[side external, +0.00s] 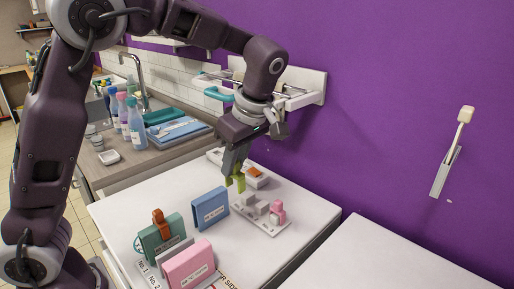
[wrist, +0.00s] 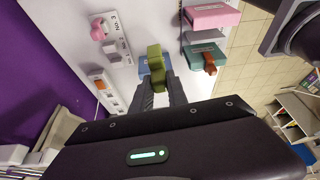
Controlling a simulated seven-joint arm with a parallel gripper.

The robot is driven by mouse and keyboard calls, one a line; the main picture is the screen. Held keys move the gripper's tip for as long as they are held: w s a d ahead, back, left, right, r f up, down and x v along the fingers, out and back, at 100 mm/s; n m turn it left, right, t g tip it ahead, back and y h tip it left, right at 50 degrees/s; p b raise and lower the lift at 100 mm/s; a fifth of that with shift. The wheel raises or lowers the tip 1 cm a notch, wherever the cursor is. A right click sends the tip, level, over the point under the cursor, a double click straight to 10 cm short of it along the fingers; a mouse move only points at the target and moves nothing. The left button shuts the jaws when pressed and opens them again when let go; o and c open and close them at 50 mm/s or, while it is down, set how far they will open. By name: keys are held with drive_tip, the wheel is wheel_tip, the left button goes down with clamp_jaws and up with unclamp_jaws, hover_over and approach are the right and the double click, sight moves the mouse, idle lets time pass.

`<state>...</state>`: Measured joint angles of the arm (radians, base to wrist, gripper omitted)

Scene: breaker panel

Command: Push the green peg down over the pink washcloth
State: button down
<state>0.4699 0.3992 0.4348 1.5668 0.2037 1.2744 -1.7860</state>
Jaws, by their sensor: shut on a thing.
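My gripper (side external: 237,176) is shut on a yellow-green peg and points down above the white worktop. The green peg (side external: 240,184) sticks out below the fingers, clear of the strip to its right. In the wrist view, the green peg (wrist: 154,58) sits between the fingertips, in front of the blue block. A small rounded pink piece (side external: 278,208), possibly the pink washcloth, sits on a white strip (side external: 268,227) right of the gripper. It also shows in the wrist view (wrist: 98,30), apart from the peg. No washcloth is clearly recognisable.
A blue block (side external: 209,208), a dark green block (side external: 160,240) with an orange-brown piece (side external: 158,222) and a larger pink block (side external: 188,264) stand on the worktop (side external: 140,209). An orange-topped switch (side external: 255,172) lies behind. A purple wall (side external: 390,100) bounds the right.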

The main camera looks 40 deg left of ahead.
drive_tip(key=s+f+m, duration=0.1)
drive_tip(key=s, duration=1.3)
drive_tip(key=shift+s+d, duration=0.25)
drive_tip(key=shift+d, duration=0.05)
hover_over(187, 254)
drive_tip(key=shift+f, duration=3.55)
drive_tip(key=shift+f, duration=2.2)
drive_tip(key=c, duration=1.2)
unclamp_jaws()
